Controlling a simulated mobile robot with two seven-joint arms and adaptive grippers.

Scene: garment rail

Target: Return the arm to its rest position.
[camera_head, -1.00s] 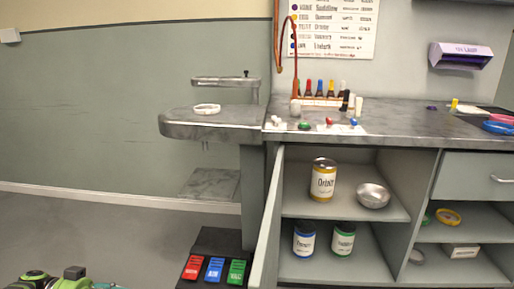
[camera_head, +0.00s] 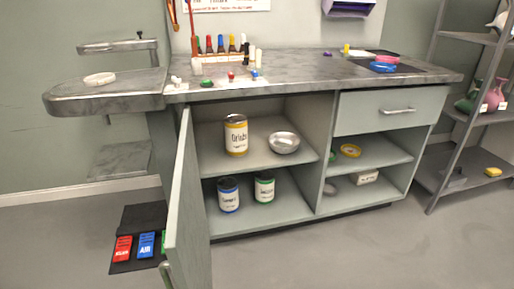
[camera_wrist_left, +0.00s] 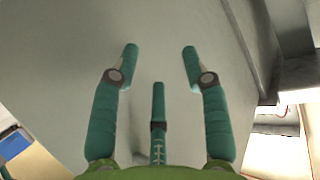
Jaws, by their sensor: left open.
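My left gripper (camera_wrist_left: 160,55) shows only in the left wrist view. Its teal fingers are spread apart, with nothing between them. A plain grey-green surface fills the view beyond the fingers; I cannot tell how far off it is. Neither arm shows in the head view, and my right gripper is not in view.
The cabinet door (camera_head: 188,205) stands open towards me. The shelves hold a yellow-banded can (camera_head: 236,135), a metal bowl (camera_head: 284,143), a blue can (camera_head: 228,194) and a green can (camera_head: 264,187). The floor (camera_head: 330,255) before the cabinet is clear. A rack (camera_head: 437,120) stands right.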

